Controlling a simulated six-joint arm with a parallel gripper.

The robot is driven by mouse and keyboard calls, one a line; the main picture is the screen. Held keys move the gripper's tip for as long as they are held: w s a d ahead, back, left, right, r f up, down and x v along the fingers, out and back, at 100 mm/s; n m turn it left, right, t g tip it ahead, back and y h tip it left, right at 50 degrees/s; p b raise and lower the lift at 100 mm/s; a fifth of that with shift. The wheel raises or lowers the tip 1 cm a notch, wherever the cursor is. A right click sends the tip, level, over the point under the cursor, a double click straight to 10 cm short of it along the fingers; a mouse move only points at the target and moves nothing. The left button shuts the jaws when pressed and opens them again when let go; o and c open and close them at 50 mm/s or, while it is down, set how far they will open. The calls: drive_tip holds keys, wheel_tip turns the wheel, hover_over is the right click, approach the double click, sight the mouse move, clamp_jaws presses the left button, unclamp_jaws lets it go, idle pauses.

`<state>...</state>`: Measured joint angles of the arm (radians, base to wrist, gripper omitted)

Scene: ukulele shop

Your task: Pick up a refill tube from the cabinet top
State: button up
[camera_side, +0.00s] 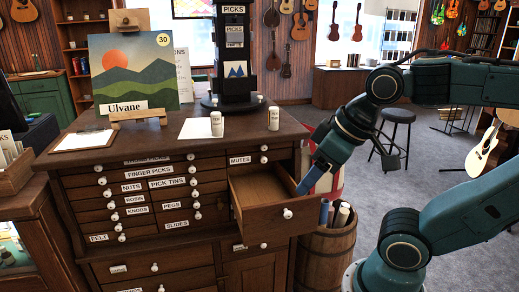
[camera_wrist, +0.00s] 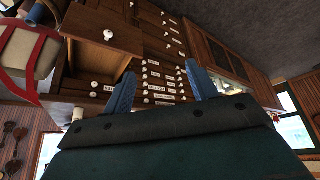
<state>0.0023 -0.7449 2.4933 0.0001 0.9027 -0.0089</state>
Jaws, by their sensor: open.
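Two small white refill tubes stand upright on the wooden cabinet top (camera_side: 180,146). One tube (camera_side: 217,124) is near the middle beside a white sheet; the other tube (camera_side: 273,119) is nearer the right edge. My gripper (camera_side: 303,187) points down and left, right of the cabinet and below its top, at the open drawer's right side. In the wrist view my gripper (camera_wrist: 160,84) has its two blue fingers spread wide with nothing between them. Cabinet drawers show beyond the fingers.
An open, empty-looking drawer (camera_side: 262,203) juts out beneath the top's right end. A barrel (camera_side: 327,252) with rolls stands below my gripper. A painting on an easel (camera_side: 134,72), a clipboard (camera_side: 83,140) and a dark picks tower (camera_side: 234,60) occupy the top.

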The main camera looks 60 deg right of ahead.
drive_tip(key=w+d+r+n+g, duration=0.1)
drive_tip(key=w+d+r+n, duration=0.35)
drive_tip(key=w+r, duration=0.45)
drive_tip(key=n+g, duration=0.3)
drive_tip(key=n, duration=0.6)
approach(274, 108)
drive_tip(key=a, duration=1.2)
drive_tip(key=d+f+n, duration=0.1)
drive_tip(key=d+f, duration=0.1)
drive_tip(key=d, duration=0.2)
drive_tip(key=w+d+f+n+g, duration=0.1)
drive_tip(key=d+f, duration=0.1)
drive_tip(key=d, duration=0.2)
drive_tip(key=d+f+n, duration=0.2)
drive_tip(key=d, duration=0.1)
drive_tip(key=shift+w+d+f+g, duration=0.3)
drive_tip(key=shift+w+d, duration=0.05)
drive_tip(key=shift+d, duration=0.05)
drive_tip(key=shift+d+f+n, duration=0.25)
drive_tip(key=shift+d, duration=0.1)
drive_tip(key=shift+f, duration=0.1)
drive_tip(key=shift+f, duration=1.1)
drive_tip(key=shift+f, duration=0.2)
